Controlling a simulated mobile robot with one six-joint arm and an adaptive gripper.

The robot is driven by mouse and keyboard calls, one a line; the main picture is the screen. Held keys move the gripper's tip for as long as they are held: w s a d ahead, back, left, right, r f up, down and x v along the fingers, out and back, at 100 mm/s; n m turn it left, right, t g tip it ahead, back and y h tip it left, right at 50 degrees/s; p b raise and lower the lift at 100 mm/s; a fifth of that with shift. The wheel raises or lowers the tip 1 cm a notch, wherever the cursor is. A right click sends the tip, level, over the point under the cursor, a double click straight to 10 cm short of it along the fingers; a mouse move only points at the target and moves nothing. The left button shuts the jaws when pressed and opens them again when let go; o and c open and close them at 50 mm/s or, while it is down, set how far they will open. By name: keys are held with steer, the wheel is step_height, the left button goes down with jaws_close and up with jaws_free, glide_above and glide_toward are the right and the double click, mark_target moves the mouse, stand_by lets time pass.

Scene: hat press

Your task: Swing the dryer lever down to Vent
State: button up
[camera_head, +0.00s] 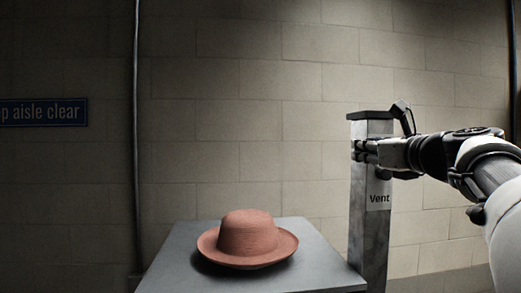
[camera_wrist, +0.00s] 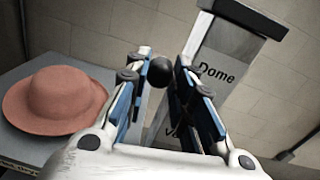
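In the wrist view, a "Dome" label (camera_wrist: 216,72) sits higher on the post, and the lower label is mostly hidden behind a finger. The lever's round black knob (camera_wrist: 161,73) shows between my fingertips; its arm is hidden. My gripper (camera_head: 360,151) is at the upper part of the post, above the Vent label. In the wrist view my gripper (camera_wrist: 163,68) is open, its fingers on either side of the knob. I cannot tell whether either finger touches it.
A reddish-brown hat (camera_head: 248,238) rests on a grey table (camera_head: 320,262) left of the post; the wrist view also shows the hat (camera_wrist: 55,98). A brick wall stands behind, with a thin vertical pipe (camera_head: 136,120) and a blue sign (camera_head: 42,112).

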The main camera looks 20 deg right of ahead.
jaws_close()
steer(key=shift+a, duration=0.1)
stand_by(0.3)
step_height(320, 180, down, 13)
steer(key=n+b, duration=1.5)
steer(key=b, duration=0.2)
steer(key=shift+g+h+b, duration=0.4)
steer(key=shift+f+n, duration=0.15)
steer(key=shift+n, duration=0.15)
steer(key=o, duration=0.6)
jaws_free()
steer(key=shift+s, duration=0.1)
